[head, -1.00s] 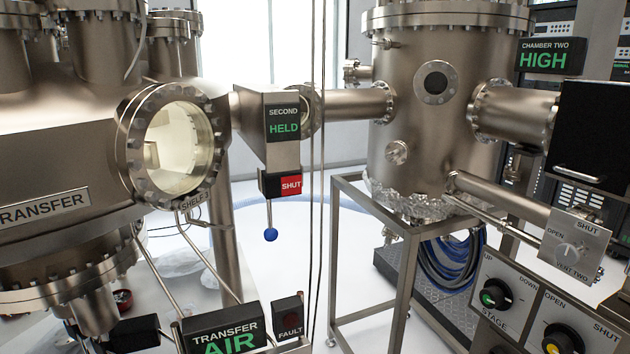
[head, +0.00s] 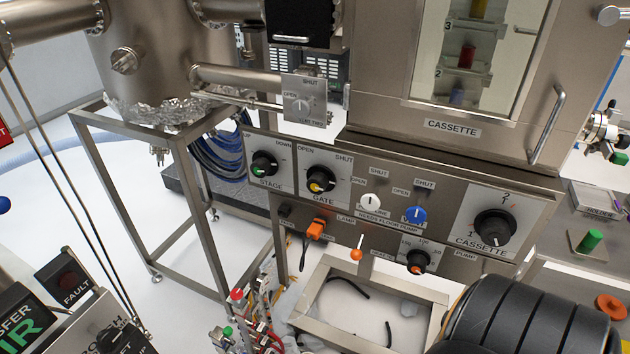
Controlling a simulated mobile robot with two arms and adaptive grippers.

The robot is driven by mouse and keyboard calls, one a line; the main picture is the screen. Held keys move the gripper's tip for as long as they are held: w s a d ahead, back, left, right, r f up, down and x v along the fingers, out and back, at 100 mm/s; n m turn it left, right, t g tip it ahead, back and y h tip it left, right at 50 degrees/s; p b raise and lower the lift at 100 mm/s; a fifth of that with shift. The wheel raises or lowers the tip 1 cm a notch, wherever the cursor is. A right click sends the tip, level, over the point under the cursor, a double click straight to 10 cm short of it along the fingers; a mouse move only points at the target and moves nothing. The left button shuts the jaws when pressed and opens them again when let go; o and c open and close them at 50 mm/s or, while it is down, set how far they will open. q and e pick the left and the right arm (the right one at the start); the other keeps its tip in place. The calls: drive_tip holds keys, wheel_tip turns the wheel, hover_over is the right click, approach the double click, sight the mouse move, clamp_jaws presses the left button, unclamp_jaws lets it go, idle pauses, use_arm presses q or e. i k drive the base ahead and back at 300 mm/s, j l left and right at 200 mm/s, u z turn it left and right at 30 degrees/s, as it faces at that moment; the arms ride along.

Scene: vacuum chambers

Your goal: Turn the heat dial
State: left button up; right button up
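The control panel (head: 350,197) carries several dials. The large black CASSETTE dial (head: 494,226) is at the right. Neither of my grippers is in view.
A white knob (head: 371,202), a blue knob (head: 416,214) and an orange lamp switch (head: 316,229) are also on the panel. A framed bin (head: 425,309) stands below it. The cassette door handle (head: 547,125) juts out above. Bare floor (head: 190,315) lies to the left.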

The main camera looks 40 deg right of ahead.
sight(419, 260)
drive_tip(key=z, duration=2.5)
drive_tip(key=j+z, duration=0.15)
drive_tip(key=z, duration=0.7)
drive_tip(key=j+z, duration=0.15)
drive_tip(key=z, duration=0.25)
